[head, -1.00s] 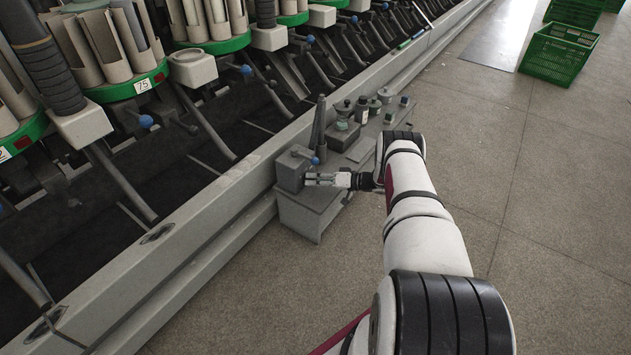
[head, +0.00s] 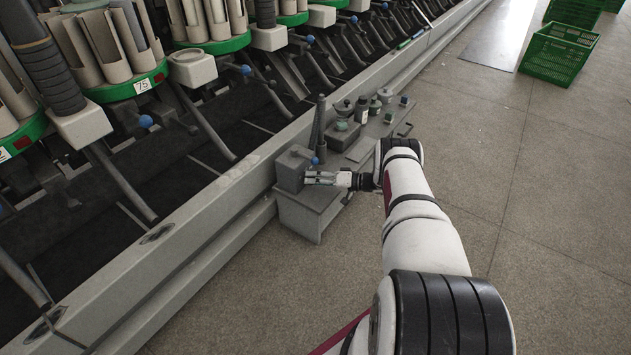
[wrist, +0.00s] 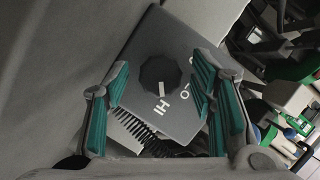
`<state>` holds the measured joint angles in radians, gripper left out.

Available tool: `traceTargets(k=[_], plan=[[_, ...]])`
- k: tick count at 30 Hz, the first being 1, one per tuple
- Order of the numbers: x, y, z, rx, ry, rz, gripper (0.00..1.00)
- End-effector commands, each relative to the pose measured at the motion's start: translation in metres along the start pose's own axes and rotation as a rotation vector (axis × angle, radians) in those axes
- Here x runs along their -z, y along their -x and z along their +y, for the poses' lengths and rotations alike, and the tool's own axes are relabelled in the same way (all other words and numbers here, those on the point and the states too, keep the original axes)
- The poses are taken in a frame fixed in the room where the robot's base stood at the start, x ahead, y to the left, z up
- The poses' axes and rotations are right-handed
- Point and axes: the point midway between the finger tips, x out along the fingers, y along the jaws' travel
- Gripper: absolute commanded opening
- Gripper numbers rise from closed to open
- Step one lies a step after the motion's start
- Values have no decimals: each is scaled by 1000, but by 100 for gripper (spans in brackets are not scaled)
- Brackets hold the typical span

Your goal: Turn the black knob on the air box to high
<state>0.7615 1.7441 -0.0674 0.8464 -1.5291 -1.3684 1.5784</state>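The grey air box (head: 291,170) stands on a low grey stand beside the machine rail in the head view. In the wrist view, the air box (wrist: 187,48) fills the middle, with white HI and LO markings on its face. The black knob (wrist: 158,73) is round and faceted, with a white line near its lower edge on the side of the markings. My gripper (wrist: 161,66) is open, its teal finger pads apart on either side of the knob with visible gaps. In the head view, my gripper (head: 312,178) is at the box's right side; the knob is not clear there.
A blue-tipped lever (head: 315,160) stands close to the gripper. Several bottles and small fittings sit on the stand behind it. The winder's long rail (head: 200,215) runs along the left. Open floor (head: 540,210) lies to the right, with a green crate (head: 560,54) far back.

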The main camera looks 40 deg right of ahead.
Motion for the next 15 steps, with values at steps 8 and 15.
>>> traceTargets(k=[8,15], plan=[[0,4,0,0,1,-1,50],[0,40,0,-2,0,0,50]])
